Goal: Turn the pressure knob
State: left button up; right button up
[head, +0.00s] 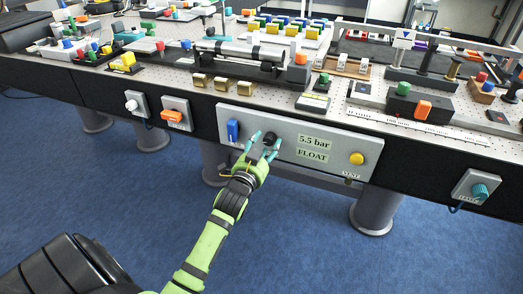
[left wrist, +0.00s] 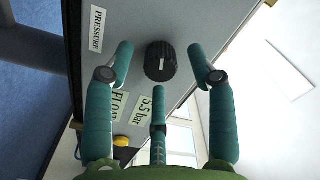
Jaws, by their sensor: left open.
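The pressure knob (head: 269,138) is a black ribbed knob on the grey control panel (head: 325,133) on the table's front. In the left wrist view the knob (left wrist: 160,62) shows whole, with a white mark on its face. A "PRESSURE" label (left wrist: 97,29) is on the panel near it. My left gripper (head: 262,146) is open in front of the panel. Its teal fingers (left wrist: 163,65) stand on either side of the knob, with a visible gap on both sides. Whether the fingertips reach the knob's depth cannot be told. My right gripper is not in view.
On the panel are a blue switch (head: 233,130), a "5.5 bar" and "FLOAT" readout (head: 313,148) and a yellow vent button (head: 357,158). An orange switch (head: 172,115) is left, a teal knob (head: 480,191) right. The tabletop above is crowded; the blue floor (head: 290,240) is clear.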

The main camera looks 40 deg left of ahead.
pick_arm(q)
jog(key=v, duration=1.2)
jog(key=shift+w, duration=0.1)
jog(key=s+d+f+n+g+h+p, duration=0.1)
jog(key=s+d+f+g, duration=0.2)
jog(key=f, duration=0.7)
jog(key=s+d+f+g+h+p, duration=0.1)
jog(key=s+d+f+g+p, duration=0.1)
jog(key=f, duration=0.8)
jog(key=s+d+f+n+g+h+p, duration=0.1)
jog(key=s+d+f+g, duration=0.2)
jog(key=f, duration=0.7)
jog(key=s+f+g+p, duration=0.1)
jog(key=s+f+g, duration=0.2)
jog(key=s, duration=0.6)
jog(key=s+d+f+g+p, duration=0.1)
jog(key=s+f+g, duration=0.1)
jog(key=s+f, duration=0.5)
jog(key=s+d+f+n+g+h+p, duration=0.1)
jog(key=s+f+g, duration=0.2)
jog(key=s, duration=1)
notch_tip(320, 180, down, 2)
jog(key=shift+d+f+g+p, duration=0.2)
jog(key=shift+g+p, duration=0.1)
jog(key=shift+p, duration=0.1)
